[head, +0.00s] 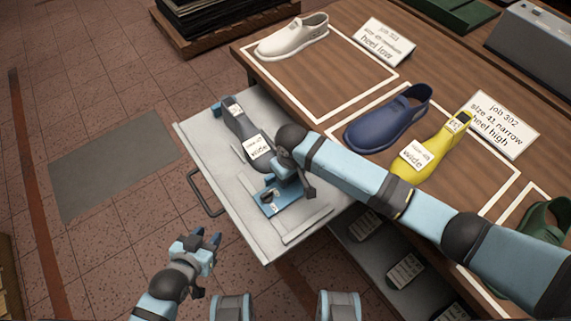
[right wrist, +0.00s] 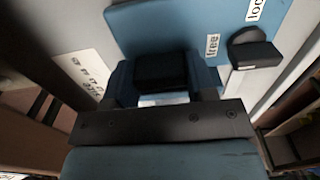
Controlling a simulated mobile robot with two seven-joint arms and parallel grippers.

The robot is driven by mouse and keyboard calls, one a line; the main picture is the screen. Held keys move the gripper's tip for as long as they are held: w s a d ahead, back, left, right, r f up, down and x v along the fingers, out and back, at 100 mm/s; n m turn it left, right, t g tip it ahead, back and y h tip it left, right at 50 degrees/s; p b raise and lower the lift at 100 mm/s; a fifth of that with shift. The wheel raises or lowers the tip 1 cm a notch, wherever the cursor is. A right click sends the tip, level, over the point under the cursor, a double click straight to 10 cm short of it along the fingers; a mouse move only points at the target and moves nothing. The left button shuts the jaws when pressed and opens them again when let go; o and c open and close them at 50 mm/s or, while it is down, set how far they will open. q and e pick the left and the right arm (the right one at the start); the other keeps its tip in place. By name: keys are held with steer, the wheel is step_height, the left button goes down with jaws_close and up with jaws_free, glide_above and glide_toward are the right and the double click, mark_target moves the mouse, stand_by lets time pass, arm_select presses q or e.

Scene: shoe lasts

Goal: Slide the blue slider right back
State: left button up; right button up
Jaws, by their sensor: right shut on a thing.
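The blue slider (head: 286,200) sits on the pale pulled-out drawer (head: 232,212), partly hidden by my right arm. In the right wrist view its blue plate (right wrist: 150,28) fills the top, with a "free" label and a second, cut-off label. A dark catch (right wrist: 254,52) stands by these labels. My right gripper (head: 290,180) is down at the slider; in the right wrist view its fingers (right wrist: 162,78) are shut around a dark block at the blue plate. The exact contact is hidden. My left gripper (head: 203,243) is open and empty, off the drawer's front left.
A grey shoe last (head: 238,122) with a "wide" label lies on the drawer behind the slider. The wooden table (head: 330,95) holds white, blue and yellow shoes or lasts and job cards. The drawer handle (head: 203,195) sticks out left.

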mark_target(301, 194)
steer(key=s+d+p, duration=0.3)
steer(key=s, duration=0.1)
steer(key=shift+r+p, duration=0.3)
steer(key=shift+p, duration=0.05)
steer(key=shift+s+d+f+p, duration=0.15)
steer(key=shift+s+d+p, duration=0.1)
steer(key=shift+s+p, duration=0.15)
steer(key=shift+f, duration=0.2)
steer(key=o, duration=1.1)
steer(key=shift+s, duration=0.1)
steer(key=shift+o, duration=0.9)
steer(key=shift+d+r, duration=0.1)
